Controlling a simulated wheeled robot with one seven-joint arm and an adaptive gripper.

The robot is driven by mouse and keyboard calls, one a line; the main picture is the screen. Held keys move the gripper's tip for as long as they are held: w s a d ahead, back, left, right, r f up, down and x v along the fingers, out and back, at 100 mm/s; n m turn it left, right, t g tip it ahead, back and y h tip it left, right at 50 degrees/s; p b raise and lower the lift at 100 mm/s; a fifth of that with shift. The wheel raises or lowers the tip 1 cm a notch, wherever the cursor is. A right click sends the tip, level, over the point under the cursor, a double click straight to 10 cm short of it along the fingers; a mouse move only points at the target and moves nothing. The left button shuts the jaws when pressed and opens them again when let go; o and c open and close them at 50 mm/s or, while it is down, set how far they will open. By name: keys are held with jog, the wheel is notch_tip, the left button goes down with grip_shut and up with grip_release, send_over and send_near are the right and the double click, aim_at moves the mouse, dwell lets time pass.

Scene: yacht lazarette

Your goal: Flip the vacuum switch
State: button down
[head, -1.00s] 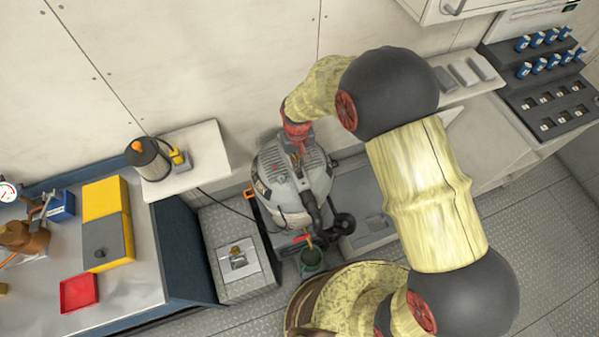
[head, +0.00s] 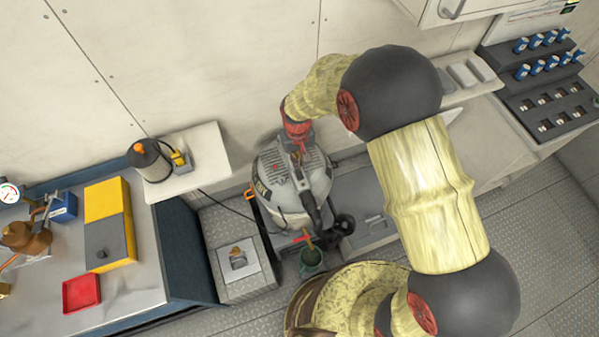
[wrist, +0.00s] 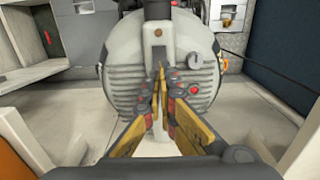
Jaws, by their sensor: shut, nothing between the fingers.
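The grey vacuum (head: 284,186) stands on the floor against the wall in the head view, with a dark hose on its front. In the wrist view the vacuum's ribbed grey head (wrist: 125,75) fills the middle. A light-coloured knob or switch (wrist: 194,60) and a small red button (wrist: 193,89) show on it, right of the fingers. My gripper (wrist: 160,78) has its yellow fingers together, with their tips over the vacuum's head. In the head view my gripper (head: 300,146) is at the top of the vacuum. I cannot tell whether the fingertips touch it.
A workbench (head: 140,285) with yellow and red bins is at the left. A small shelf (head: 208,155) carries a canister. A green bucket (head: 311,262) and a metal box (head: 240,262) stand near the vacuum. The wall is close behind it.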

aim_at(301, 179)
notch_tip(301, 179, up, 5)
jog(key=p, duration=0.2)
jog(key=shift+p, duration=0.3)
jog(key=shift+f, duration=0.1)
dwell(0.4)
jog(key=s+d+r+m+t+b, duration=0.2)
jog(key=s+d+r+b, duration=0.3)
jog(key=s+d+r, duration=0.5)
jog(key=s+d+r+m+t+b, duration=0.3)
jog(key=s+d+r+b, duration=0.2)
jog(key=s+d+r, duration=0.5)
jog(key=d+r, duration=0.4)
jog(key=shift+r+t, duration=0.2)
jog(key=shift+t, duration=0.1)
jog(key=shift+a, duration=0.15)
